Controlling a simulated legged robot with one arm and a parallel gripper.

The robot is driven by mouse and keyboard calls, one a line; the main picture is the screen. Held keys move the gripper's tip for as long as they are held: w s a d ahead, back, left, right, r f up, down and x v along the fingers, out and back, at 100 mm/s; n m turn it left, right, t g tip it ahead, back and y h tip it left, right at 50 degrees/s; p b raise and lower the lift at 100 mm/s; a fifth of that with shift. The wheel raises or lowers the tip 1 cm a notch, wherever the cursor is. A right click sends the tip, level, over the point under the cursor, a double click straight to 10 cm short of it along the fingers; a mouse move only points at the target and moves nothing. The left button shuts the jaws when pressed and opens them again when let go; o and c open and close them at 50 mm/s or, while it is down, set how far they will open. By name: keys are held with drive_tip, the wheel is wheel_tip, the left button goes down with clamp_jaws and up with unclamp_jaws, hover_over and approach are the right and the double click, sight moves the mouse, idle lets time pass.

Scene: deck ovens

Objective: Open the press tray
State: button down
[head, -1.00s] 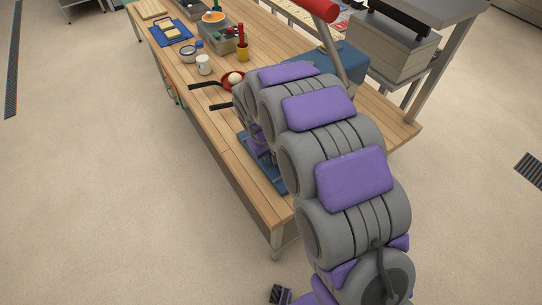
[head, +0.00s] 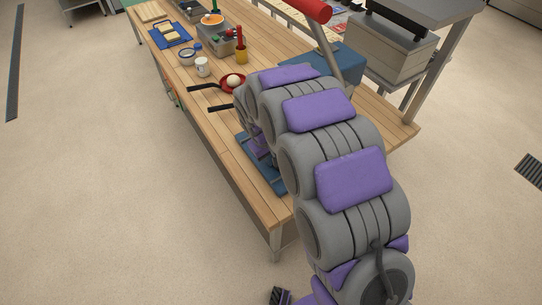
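A press with a blue body (head: 338,66) stands on the wooden table, with a metal lever (head: 328,45) ending in a thick red grip (head: 303,8). A flat blue piece (head: 262,168) lies at the near table edge, partly behind my arm; I cannot tell whether it is the press tray. My arm covers much of the press. My gripper is hidden behind the arm's far links, above the table, so its fingers and any contact do not show.
A grey machine (head: 390,45) stands right. Floor left is clear.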

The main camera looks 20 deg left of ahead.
drive_tip(key=shift+a, duration=0.15)
drive_tip(key=s+a+p, duration=0.4)
drive_tip(key=s+a, duration=0.7)
drive_tip(key=s, duration=0.1)
drive_tip(key=shift+s, duration=0.4)
drive_tip(key=c, duration=1.4)
unclamp_jaws()
drive_tip(key=shift+c, duration=0.2)
wheel_tip(320, 180, up, 17)
drive_tip(key=s+a+p, duration=0.2)
drive_tip(key=shift+s+a+p, duration=0.2)
drive_tip(key=shift+p, duration=0.15)
drive_tip(key=shift+f, duration=0.1)
